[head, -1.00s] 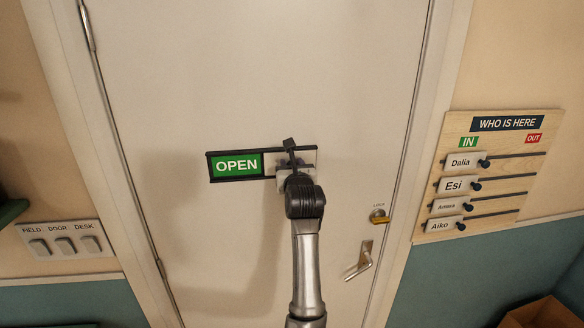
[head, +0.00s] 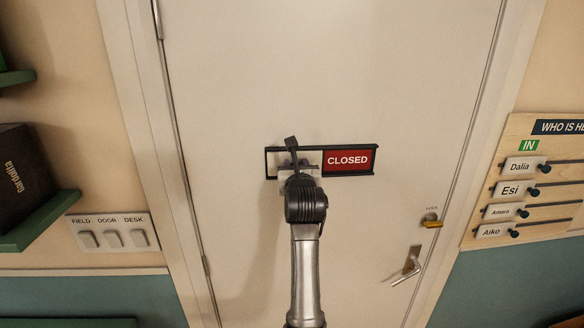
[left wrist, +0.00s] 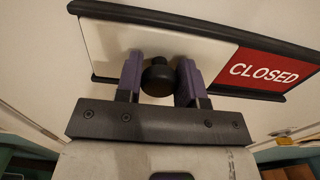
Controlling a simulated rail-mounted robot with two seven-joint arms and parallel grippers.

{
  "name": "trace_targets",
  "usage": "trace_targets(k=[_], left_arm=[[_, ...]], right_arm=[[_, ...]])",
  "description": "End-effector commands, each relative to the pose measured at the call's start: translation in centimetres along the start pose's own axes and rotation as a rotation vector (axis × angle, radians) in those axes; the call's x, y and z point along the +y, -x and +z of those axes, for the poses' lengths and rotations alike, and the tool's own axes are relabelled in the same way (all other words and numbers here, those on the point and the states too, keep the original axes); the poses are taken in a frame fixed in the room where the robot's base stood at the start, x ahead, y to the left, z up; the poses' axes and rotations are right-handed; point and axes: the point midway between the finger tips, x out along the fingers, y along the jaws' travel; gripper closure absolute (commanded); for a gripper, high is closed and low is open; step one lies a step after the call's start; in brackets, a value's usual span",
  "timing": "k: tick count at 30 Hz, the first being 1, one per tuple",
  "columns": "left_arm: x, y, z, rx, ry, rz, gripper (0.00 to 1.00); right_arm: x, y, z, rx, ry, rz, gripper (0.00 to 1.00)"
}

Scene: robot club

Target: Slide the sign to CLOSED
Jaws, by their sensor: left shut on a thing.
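The door sign (head: 375,147) is a black-framed slide sign on the pale door. Its right part shows a red CLOSED panel (head: 347,160), and a white slider cover (left wrist: 100,45) fills its left part. The CLOSED panel also shows in the left wrist view (left wrist: 265,70). No green OPEN panel is visible. My left gripper (head: 296,167) is at the sign's left part, shut on the slider's round black knob (left wrist: 158,77), which sits between the purple fingers. My right gripper is not in view.
A lock (head: 430,220) and a lever handle (head: 409,266) are at the door's lower right. A WHO IS HERE board (head: 510,150) with name sliders hangs right of the door. A switch panel (head: 112,232) and a shelf with a dark box (head: 22,185) are at left.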

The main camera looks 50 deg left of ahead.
Motion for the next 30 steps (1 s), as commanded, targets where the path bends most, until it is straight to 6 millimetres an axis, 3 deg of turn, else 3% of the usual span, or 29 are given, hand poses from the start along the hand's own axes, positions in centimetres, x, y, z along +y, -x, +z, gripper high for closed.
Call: trace_targets(k=[4,5,12,23,30], left_arm=[[0.5,-0.1,0.1,-0.002,0.001,0.011,1.0],[0.5,-0.1,0.1,-0.002,0.001,0.011,0.63],[0.4,-0.1,0.1,-0.002,0.001,0.009,0.4],[0.2,0.7,-0.1,-0.002,0.002,0.006,0.4],[0.2,4.8,-0.2,-0.004,0.005,0.004,0.4]], right_arm=[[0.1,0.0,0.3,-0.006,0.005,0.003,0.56],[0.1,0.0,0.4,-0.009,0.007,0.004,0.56],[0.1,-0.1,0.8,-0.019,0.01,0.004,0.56],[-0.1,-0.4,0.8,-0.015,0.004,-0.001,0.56],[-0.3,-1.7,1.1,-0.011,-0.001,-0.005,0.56]])
